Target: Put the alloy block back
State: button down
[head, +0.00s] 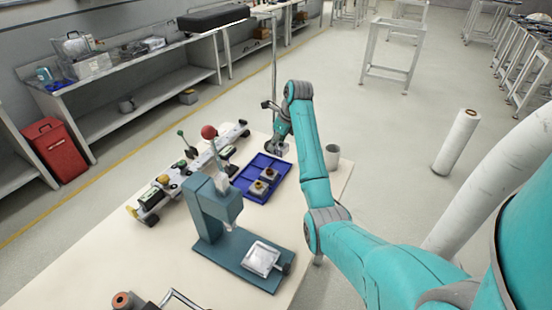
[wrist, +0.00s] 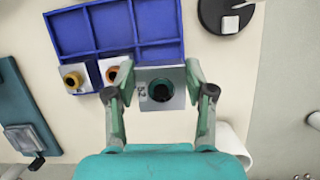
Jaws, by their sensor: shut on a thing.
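My gripper (wrist: 160,82) is shut on a grey block (wrist: 175,102) with a dark, green-rimmed hole and a mark on its left side. In the wrist view the block overlaps the lower right edge of the blue divided tray (wrist: 110,25); its height above it cannot be told. Two other grey blocks sit in the tray's lower row, one with a yellow ring (wrist: 73,79) and one with an orange ring (wrist: 113,72). In the head view my gripper (head: 277,147) is beside the far right end of the tray (head: 243,181), and the held block is not clear.
A teal press (head: 208,212) with a red knob stands near the tray. A long rail fixture (head: 165,190) lies to its left. A grey cup (head: 332,156) stands right of my arm. A round black base (wrist: 225,15) is beyond the tray's right end.

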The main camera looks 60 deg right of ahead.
notch_tip(320, 180, down, 8)
jog(key=shift+r, duration=0.2)
dwell(0.3)
jog(key=c, duration=0.7)
grip_release()
jog(key=shift+f, duration=0.1)
jog(key=shift+o, duration=0.2)
